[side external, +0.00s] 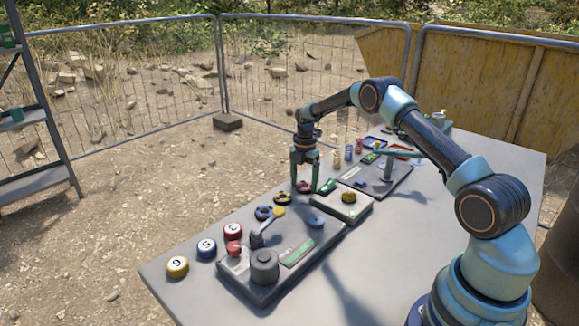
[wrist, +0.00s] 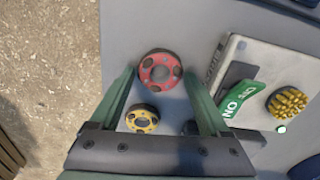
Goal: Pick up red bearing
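The red bearing (wrist: 160,68) is a red ring with dark round spots, lying flat on the grey table. It also shows in the side external view (side external: 304,187), low between my gripper's fingers. My gripper (wrist: 160,74) points down over it and is open, with one green finger on each side of the bearing; the gripper also shows in the side view (side external: 305,186). Small gaps seem to show between fingertips and bearing. I cannot tell how high the tips are above the table.
A yellow bearing (wrist: 142,118) lies close to the red one, and a blue bearing (side external: 264,213) lies farther along the row. A panel box with a yellow knob (side external: 348,197) stands at the right. Numbered balls (side external: 206,248) lie near the table's left edge.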

